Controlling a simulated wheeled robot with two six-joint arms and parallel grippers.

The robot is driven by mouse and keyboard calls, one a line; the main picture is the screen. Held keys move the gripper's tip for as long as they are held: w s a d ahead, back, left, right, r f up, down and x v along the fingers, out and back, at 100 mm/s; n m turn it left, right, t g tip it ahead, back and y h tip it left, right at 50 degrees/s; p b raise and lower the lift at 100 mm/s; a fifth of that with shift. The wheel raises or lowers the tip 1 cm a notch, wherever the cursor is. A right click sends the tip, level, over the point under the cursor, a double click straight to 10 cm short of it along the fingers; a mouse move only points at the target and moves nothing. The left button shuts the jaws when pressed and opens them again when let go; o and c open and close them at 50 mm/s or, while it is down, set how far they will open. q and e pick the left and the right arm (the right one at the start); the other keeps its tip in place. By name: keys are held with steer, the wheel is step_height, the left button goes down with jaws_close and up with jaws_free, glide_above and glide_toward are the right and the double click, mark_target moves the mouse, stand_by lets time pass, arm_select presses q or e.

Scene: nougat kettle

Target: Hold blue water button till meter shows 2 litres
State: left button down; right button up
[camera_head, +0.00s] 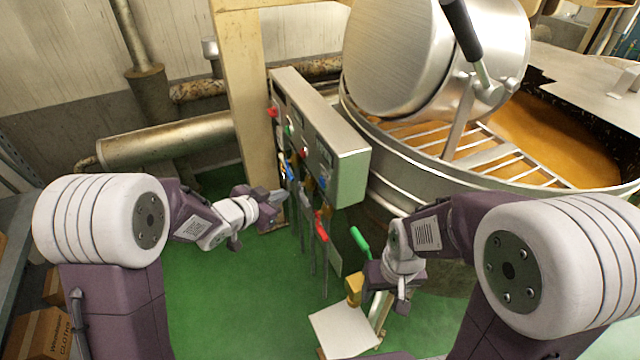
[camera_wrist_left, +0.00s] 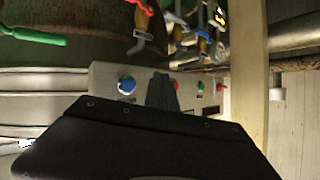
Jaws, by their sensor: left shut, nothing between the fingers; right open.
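The blue button (camera_wrist_left: 127,85) sits on the grey control box, left of my left fingertips in the left wrist view. My left gripper (camera_wrist_left: 162,82) is shut and empty, its tips pointing between the blue button and a red button (camera_wrist_left: 173,85); contact with the panel cannot be told. In the head view the left gripper (camera_head: 282,197) is low beside the control box (camera_head: 335,140). Small dark displays show by the buttons, but no meter reading is legible. My right gripper (camera_head: 380,284) is open, in front of the kettle; its fingers are partly hidden.
Green and another red button share the panel. Valves with red (camera_head: 321,226) and green (camera_head: 361,241) handles and several pipes stand below the box. The big steel kettle (camera_head: 480,165) is behind at right. A cream post (camera_head: 240,90) stands at left. Green floor is open below the left arm.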

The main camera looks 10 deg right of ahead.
mark_target(322, 183)
arm_select(q)
steer(key=w+d+b, duration=0.1)
steer(key=w+d, duration=0.1)
steer(key=d, duration=0.5)
steer(key=shift+w+d+b, duration=0.15)
steer(key=shift+b, duration=0.2)
stand_by(1.6)
steer(key=shift+w+d, duration=0.1)
steer(key=shift+d, duration=0.3)
steer(key=shift+w+d, duration=0.15)
steer(key=shift+d, duration=0.3)
stand_by(1.7)
steer(key=shift+a, duration=0.1)
stand_by(2.1)
steer(key=shift+s+a, duration=0.25)
steer(key=shift+a, duration=0.5)
